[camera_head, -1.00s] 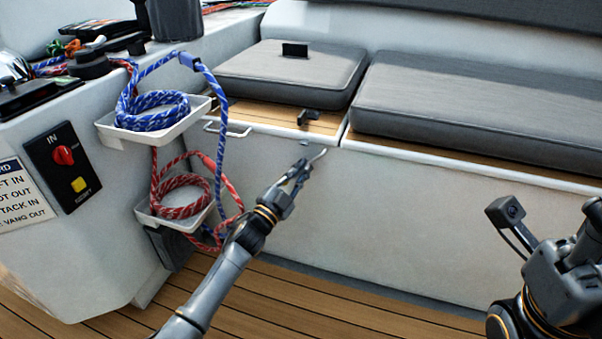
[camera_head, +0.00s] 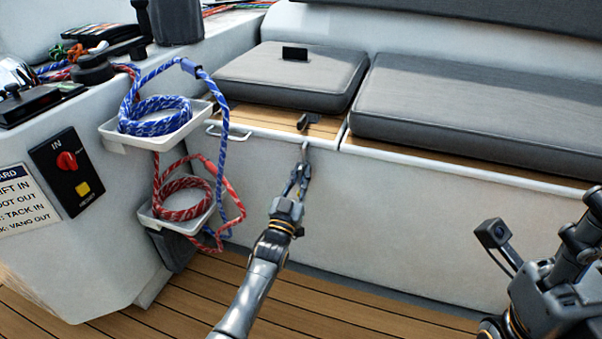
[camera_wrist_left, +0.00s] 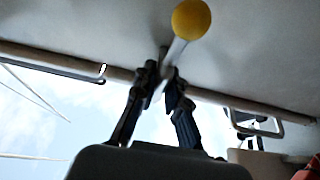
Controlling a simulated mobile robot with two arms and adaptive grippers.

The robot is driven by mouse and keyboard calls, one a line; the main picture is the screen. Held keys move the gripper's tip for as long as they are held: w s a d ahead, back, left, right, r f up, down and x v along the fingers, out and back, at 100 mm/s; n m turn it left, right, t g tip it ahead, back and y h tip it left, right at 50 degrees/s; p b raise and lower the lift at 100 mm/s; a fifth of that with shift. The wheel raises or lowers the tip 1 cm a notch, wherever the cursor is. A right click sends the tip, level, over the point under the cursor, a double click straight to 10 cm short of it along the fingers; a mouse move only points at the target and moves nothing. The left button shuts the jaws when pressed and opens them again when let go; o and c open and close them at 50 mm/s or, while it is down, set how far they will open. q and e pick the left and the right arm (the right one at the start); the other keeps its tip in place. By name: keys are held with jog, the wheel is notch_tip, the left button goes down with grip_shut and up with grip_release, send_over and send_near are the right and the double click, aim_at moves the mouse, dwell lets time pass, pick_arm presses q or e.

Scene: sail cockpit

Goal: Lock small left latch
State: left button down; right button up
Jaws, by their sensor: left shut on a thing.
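The small left latch shows in the left wrist view as a pale metal lever (camera_wrist_left: 174,52) with a yellow round end (camera_wrist_left: 191,18). My left gripper (camera_wrist_left: 163,78) is shut on the metal lever between its two dark fingertips. In the head view, my left gripper (camera_head: 302,172) is at the white front wall just below the left seat's edge. A thin pale tip (camera_head: 305,146) of the latch sticks up above the fingers; the yellow end is hidden there. My right arm shows at the lower right, but its fingers are not visible.
A black fitting (camera_head: 308,121) sits on the wooden strip above my left gripper. A white handle (camera_head: 228,133) is on the wall to the left. Trays with blue rope (camera_head: 155,113) and red rope (camera_head: 185,198) hang further left. The wall to the right is bare.

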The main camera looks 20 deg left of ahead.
pick_arm(q)
jog(key=shift+f+n, duration=0.1)
jog(key=shift+n, duration=0.3)
jog(key=c, duration=1.4)
grip_release()
jog(key=v, duration=1.2)
jog(key=shift+d, duration=0.15)
